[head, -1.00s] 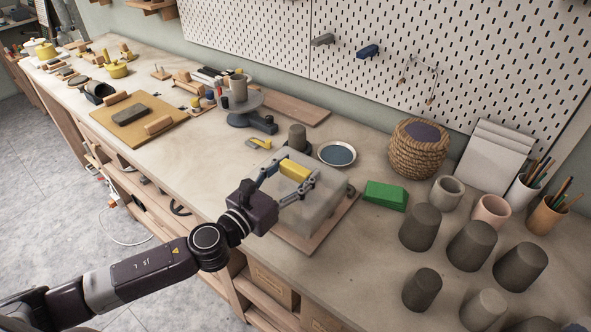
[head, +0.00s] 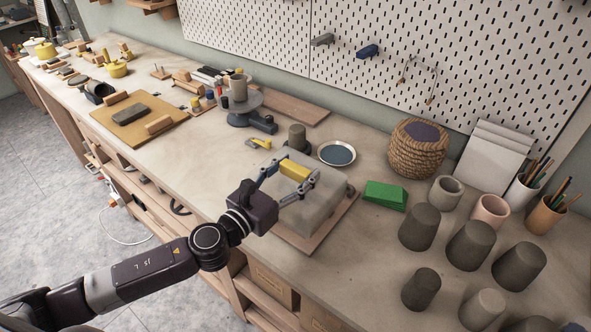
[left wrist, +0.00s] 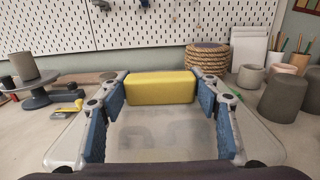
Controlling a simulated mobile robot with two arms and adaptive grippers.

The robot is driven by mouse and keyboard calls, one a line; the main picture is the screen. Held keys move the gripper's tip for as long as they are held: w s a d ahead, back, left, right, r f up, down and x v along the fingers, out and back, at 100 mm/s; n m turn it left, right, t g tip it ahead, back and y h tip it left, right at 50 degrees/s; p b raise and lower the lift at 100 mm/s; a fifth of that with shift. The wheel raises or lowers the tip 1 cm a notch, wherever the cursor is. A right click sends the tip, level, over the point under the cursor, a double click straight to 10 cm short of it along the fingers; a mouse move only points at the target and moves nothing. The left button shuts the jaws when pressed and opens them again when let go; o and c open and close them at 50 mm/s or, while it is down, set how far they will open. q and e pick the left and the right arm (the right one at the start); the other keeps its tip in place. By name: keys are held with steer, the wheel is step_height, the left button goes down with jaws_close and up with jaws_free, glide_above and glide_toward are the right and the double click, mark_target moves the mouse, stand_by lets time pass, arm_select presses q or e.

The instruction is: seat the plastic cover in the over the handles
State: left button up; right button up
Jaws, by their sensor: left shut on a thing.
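The plastic cover (head: 318,213) is a pale, cloudy, box-like shell at the front of the bench, over a thin brown board (head: 300,243). Dim dark shapes show through its top in the left wrist view (left wrist: 150,135). A yellow block (head: 295,172) lies at the top of the cover; I cannot tell whether it is fixed to it. My left gripper (head: 290,178) is shut on the yellow block, with its blue pads at the block's two ends in the left wrist view (left wrist: 160,90). The handles cannot be made out. My right gripper is not in view.
A green block (head: 385,195) lies right of the cover. A dark cup (head: 297,138) and a round dish (head: 337,154) stand close behind it. Several dark cups (head: 419,227) fill the right side. A turntable (head: 240,104) stands farther left. The bench front left is clear.

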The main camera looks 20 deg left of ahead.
arm_select(q)
steer(key=shift+f, duration=0.1)
steer(key=shift+f+b, duration=1.25)
steer(key=shift+f, duration=0.15)
steer(key=shift+f+b, duration=0.55)
steer(key=shift+f, duration=0.1)
steer(key=o, duration=1.3)
steer(key=shift+r, duration=0.1)
steer(key=shift+v, duration=6)
